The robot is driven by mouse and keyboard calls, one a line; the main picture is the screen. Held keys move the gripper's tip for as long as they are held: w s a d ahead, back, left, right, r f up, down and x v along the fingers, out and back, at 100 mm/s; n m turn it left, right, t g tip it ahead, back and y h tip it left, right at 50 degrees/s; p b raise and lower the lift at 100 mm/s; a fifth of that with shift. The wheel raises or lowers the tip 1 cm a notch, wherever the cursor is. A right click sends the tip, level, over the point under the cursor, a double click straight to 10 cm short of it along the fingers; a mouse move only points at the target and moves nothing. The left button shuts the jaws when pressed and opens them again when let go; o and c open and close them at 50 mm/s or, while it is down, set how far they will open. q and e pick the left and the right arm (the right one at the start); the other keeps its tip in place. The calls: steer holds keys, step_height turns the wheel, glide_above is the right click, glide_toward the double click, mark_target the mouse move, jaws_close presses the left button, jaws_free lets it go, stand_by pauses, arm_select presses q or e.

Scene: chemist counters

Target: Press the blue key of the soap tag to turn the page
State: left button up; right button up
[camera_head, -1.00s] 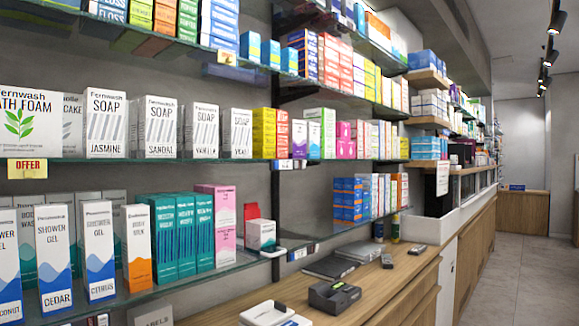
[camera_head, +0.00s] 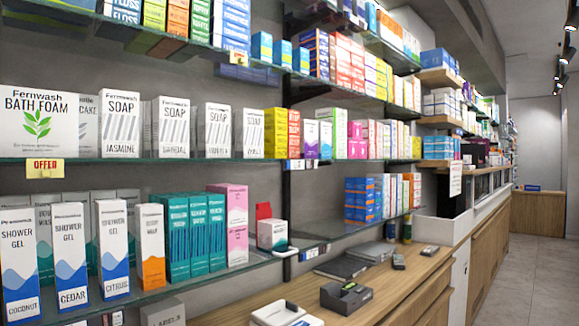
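White soap boxes stand in a row on the middle glass shelf, among them Soap Jasmine (camera_head: 119,125) and Soap Sandal (camera_head: 171,128). A yellow "OFFER" tag (camera_head: 45,168) hangs on that shelf's front edge, below the Bath Foam box (camera_head: 38,122). A small pale tag (camera_head: 297,165) sits further right on the same edge. I cannot tell whether either is the soap tag. No blue key can be made out. Neither of my grippers is in view.
Shower gel boxes (camera_head: 70,257) and teal boxes (camera_head: 197,240) fill the lower glass shelf (camera_head: 190,283). Below, a wooden counter (camera_head: 395,287) carries a dark device (camera_head: 346,297) and a white one (camera_head: 278,313). Open floor (camera_head: 528,275) lies at the right.

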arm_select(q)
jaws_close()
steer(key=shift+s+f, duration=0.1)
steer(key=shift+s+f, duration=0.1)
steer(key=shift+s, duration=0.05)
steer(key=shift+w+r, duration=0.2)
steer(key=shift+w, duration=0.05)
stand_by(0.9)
